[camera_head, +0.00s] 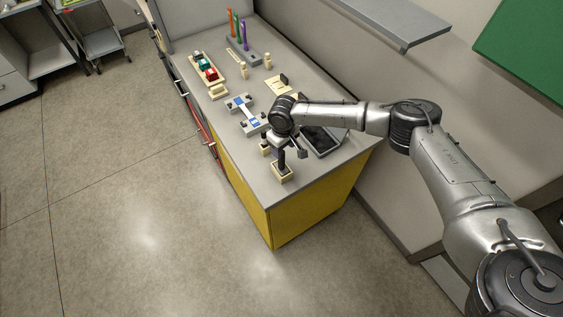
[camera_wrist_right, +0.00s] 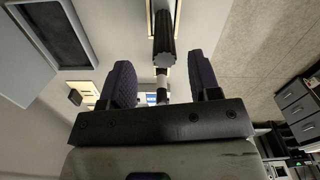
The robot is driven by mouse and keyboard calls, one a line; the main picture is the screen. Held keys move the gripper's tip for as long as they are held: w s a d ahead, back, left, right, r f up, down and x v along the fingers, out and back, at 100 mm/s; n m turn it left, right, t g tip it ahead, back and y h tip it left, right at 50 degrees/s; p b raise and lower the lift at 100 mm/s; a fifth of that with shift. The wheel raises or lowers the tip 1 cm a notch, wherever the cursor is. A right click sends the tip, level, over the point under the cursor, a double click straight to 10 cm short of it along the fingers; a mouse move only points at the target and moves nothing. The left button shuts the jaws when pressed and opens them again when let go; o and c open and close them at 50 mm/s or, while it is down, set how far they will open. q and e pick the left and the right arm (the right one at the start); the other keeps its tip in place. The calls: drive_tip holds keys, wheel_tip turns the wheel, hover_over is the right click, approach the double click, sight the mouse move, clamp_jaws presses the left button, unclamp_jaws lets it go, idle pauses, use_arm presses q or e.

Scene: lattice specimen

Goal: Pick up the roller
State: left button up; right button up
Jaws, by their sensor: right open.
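The roller (camera_head: 281,160) is a small dark upright cylinder standing in a cream holder (camera_head: 284,175) near the front corner of the bench. In the right wrist view the roller (camera_wrist_right: 164,38) shows as a black ribbed cylinder with a thinner light and dark shaft. My right gripper (camera_head: 289,149) is at the roller, partly hidden by its own wrist. Its two dark fingers (camera_wrist_right: 163,78) are spread, one on each side of the roller's line, with gaps visible on both sides. I cannot tell how deep the roller lies between them. My left gripper is not in view.
The grey-topped bench (camera_head: 254,187) with yellow side holds a blue and grey fixture (camera_head: 245,113), a tray of coloured blocks (camera_head: 208,72), a rack of coloured rods (camera_head: 243,47) and a dark-screened device (camera_head: 322,139) close to my wrist. A grey shelf (camera_head: 395,22) overhangs behind.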

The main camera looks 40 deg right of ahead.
sight(282, 163)
drive_tip(key=shift+a+f+p, duration=0.2)
drive_tip(key=shift+f+p, duration=0.1)
drive_tip(key=shift+f, duration=2.4)
drive_tip(key=c, duration=1.1)
